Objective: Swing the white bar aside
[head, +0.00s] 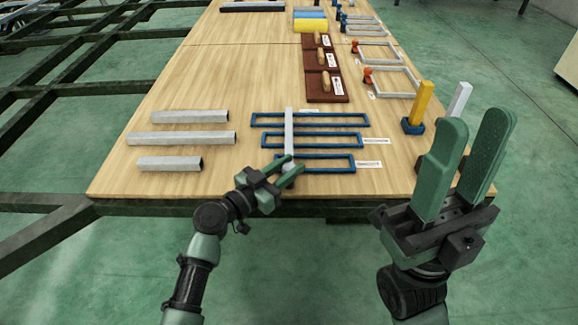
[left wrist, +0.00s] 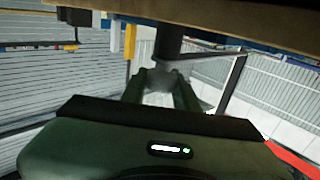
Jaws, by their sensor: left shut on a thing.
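The white bar (head: 289,128) lies across three blue rectangular frames (head: 262,118) near the front of the wooden table, pointing away from me. My left gripper (head: 283,172) is at the bar's near end, by the table's front edge, and is shut on it. In the left wrist view the two fingers (left wrist: 160,82) close around a pale, blurred piece beneath a dark post; the rest of the bar cannot be made out there. My right gripper (head: 474,120) is open and empty, at the right, past the table's front right corner.
Several grey metal tubes (head: 190,138) lie left of the blue frames on the wooden table (head: 215,80). A yellow post (head: 422,102) in a blue base and a white post (head: 460,100) stand at the right edge. Brown boards (head: 314,87) and grey frames lie farther back.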

